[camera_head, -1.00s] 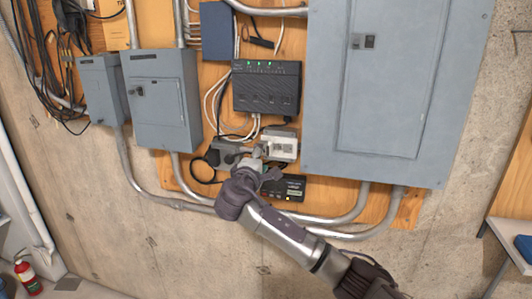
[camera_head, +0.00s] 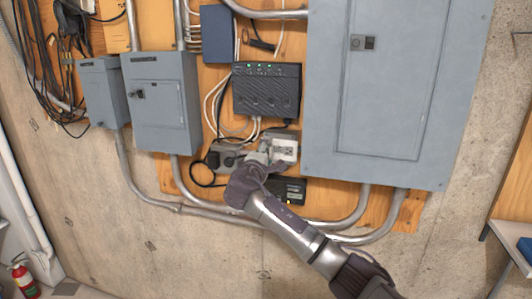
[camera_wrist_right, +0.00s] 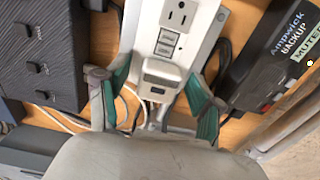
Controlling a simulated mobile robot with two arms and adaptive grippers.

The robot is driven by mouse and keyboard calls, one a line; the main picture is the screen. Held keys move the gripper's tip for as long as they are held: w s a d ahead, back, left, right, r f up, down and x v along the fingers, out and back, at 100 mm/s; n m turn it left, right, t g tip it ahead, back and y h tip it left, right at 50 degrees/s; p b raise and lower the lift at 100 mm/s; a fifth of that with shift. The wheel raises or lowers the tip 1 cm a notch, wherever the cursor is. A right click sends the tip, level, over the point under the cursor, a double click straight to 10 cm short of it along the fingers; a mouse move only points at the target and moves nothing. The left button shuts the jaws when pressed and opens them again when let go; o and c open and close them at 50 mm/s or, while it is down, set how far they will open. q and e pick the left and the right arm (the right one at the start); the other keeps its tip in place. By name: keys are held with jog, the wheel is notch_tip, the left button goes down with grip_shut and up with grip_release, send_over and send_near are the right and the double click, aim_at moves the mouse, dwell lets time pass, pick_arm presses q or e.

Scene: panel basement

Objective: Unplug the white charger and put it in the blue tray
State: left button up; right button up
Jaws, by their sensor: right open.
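The white charger (camera_wrist_right: 160,78) sits on the face of a white outlet plate in the right wrist view, below an open socket. My right gripper (camera_wrist_right: 158,92) is open, with one green-padded finger on each side of the charger. In the head view my right gripper (camera_head: 268,160) is in front of the outlet (camera_head: 284,146) and hides the charger. A blue tray-like thing (camera_head: 524,247) lies on a table at the far right, cut off by the picture edge. My left gripper is not in view.
A black router (camera_head: 266,92) with white cables is above the outlet. A black backup box (camera_head: 292,191) is close below it, beside my gripper. Grey electrical boxes (camera_head: 162,105) and a large panel (camera_head: 385,90) flank the spot. Metal conduits (camera_head: 320,222) run below.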

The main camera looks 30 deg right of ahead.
dwell(0.8)
grip_shut()
jog(key=shift+a, duration=0.15)
dwell(0.3)
jog(key=shift+p+v, duration=1.15)
jog(key=shift+v, duration=1.75)
jog(key=shift+s, duration=0.1)
